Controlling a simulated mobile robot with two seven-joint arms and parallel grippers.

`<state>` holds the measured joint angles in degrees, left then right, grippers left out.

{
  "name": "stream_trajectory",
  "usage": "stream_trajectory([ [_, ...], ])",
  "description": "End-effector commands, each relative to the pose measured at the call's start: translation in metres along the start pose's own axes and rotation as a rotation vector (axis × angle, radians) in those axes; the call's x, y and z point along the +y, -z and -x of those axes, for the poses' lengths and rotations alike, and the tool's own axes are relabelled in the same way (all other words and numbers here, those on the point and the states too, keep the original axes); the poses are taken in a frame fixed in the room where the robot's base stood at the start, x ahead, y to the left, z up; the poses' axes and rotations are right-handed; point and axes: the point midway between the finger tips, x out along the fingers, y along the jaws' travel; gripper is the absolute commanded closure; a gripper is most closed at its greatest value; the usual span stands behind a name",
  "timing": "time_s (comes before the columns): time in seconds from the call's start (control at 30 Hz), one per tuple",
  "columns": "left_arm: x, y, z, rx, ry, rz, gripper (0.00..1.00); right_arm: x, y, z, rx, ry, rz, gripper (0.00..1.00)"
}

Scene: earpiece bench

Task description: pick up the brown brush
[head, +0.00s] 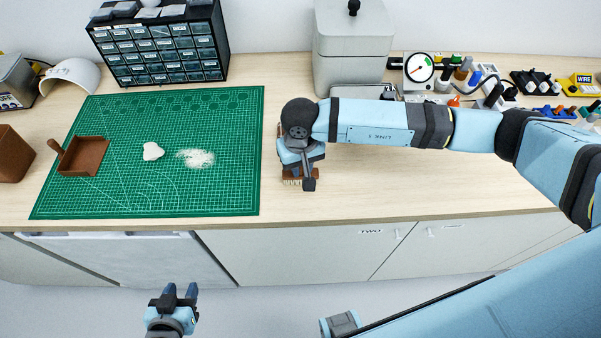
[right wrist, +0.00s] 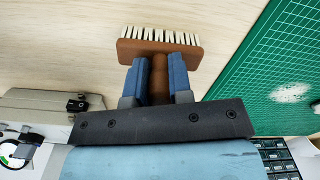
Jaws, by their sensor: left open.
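The brown brush (right wrist: 190,50) has a wooden head with a row of pale bristles and a short handle. In the right wrist view its handle fills the gap between the blue fingers of my right gripper (right wrist: 160,78), which looks shut on it. In the head view the brush (head: 288,174) is mostly hidden under my right gripper (head: 300,172), at the right edge of the green mat. I cannot tell whether it touches the bench. My left gripper (head: 180,292) is open and empty, in front of the bench.
The green cutting mat (head: 225,190) bears a brown dustpan (head: 85,157), a white lump (head: 153,151) and pale crumbs (head: 196,158). A drawer cabinet (head: 160,50) and a grey box (head: 350,50) stand behind. Tools crowd the back right. The bench (head: 420,185) is bare at front right.

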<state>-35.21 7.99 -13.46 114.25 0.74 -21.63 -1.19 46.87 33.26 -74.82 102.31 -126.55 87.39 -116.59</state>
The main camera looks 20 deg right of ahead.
Motion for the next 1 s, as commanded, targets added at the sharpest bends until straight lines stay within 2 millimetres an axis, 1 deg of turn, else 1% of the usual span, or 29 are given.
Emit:
stream_trajectory([
  [0.27,0.0,-0.001,0.0,-0.001,0.0,0.0,0.57,0.0,0.0,0.001,0.001,0.0,0.0,1.0],
  [0.37,0.0,-0.001,-0.001,-0.001,0.0,0.0,0.57,0.0,0.001,0.004,0.002,0.001,0.0,1.0],
  [0.47,0.0,-0.003,-0.002,-0.001,0.0,0.0,0.57,0.0,0.001,0.013,0.002,0.001,0.001,1.0],
  [0.57,0.0,-0.005,-0.004,-0.001,0.001,0.0,0.57,0.001,0.002,0.027,0.005,0.001,0.0,1.0],
  [0.67,0.0,-0.009,-0.006,-0.001,0.0,0.0,0.57,0.0,0.002,0.049,0.007,0.001,0.001,1.0],
  [0.77,-0.001,-0.014,-0.009,-0.001,0.0,0.0,0.57,0.0,0.002,0.076,0.007,0.002,0.002,1.0],
  [0.9,-0.001,-0.02,-0.013,-0.001,0.0,0.0,0.57,0.0,0.001,0.119,0.008,0.0,0.001,1.0],
  [1.0,-0.001,-0.023,-0.015,-0.001,0.0,0.0,0.57,0.0,0.001,0.145,0.006,-0.001,0.001,1.0],
])
